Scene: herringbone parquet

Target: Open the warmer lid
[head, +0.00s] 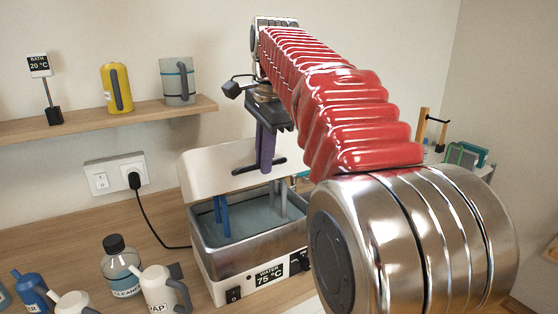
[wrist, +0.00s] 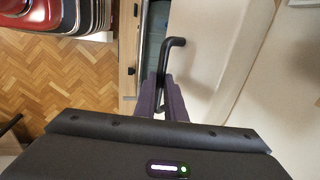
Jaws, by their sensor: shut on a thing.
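The warmer (head: 226,272) is a steel and white bath with a "WATER 75 °C" display. Its white lid (head: 210,175) stands raised and tilted up at the back, so the water inside shows. The lid also fills much of the wrist view (wrist: 205,75). My gripper (head: 266,163) reaches down to the lid with its purple fingers shut on the black handle (wrist: 176,43). The handle's bent end sticks out beyond the fingertips in the wrist view. Blue and grey rods stand in the bath. My red arm hides the warmer's right side.
A wall socket (head: 116,174) with a black cable is behind. A shelf (head: 110,120) above holds a yellow jug (head: 116,88) and a grey jug (head: 177,80).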

